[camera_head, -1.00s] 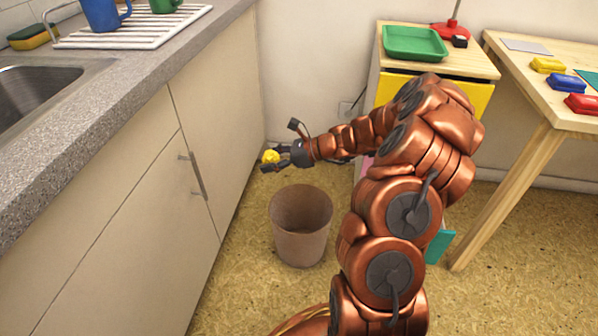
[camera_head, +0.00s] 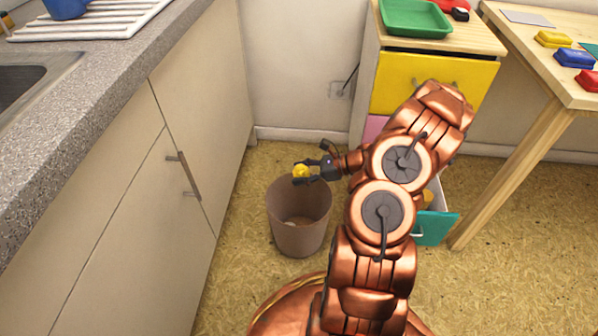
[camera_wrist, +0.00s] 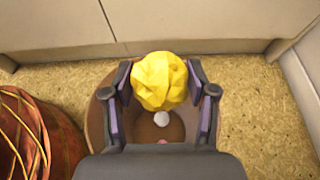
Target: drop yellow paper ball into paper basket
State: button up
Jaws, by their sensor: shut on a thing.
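The yellow paper ball (camera_head: 301,172) is held between the fingers of my gripper (camera_head: 303,174). In the wrist view the ball (camera_wrist: 159,80) sits between the two fingertips of the gripper (camera_wrist: 160,84). The brown paper basket (camera_head: 300,238) stands on the floor, and the ball appears over its opening in the head view. In the wrist view the basket (camera_wrist: 101,130) lies beneath the gripper and ball, partly hidden by them. A small white thing (camera_wrist: 161,119) and a pinkish bit show inside the basket.
A kitchen counter with cabinet doors (camera_head: 130,170) stands left of the basket. A drawer unit with a yellow drawer (camera_head: 425,82) and an open teal drawer (camera_head: 436,228) is at right. A wooden table (camera_head: 540,50) holds coloured inkpads. Floor around the basket is clear.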

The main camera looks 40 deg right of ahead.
notch_tip(320, 180, down, 4)
jog(key=b, duration=0.3)
jog(key=shift+f+b, duration=0.25)
jog(key=shift+b, duration=0.1)
jog(key=o, duration=0.8)
jog(key=shift+s, duration=0.1)
jog(key=v, duration=1.1)
jog(key=shift+s+d+r, duration=0.2)
jog(key=shift+s+d, duration=0.05)
jog(key=shift+s, duration=0.05)
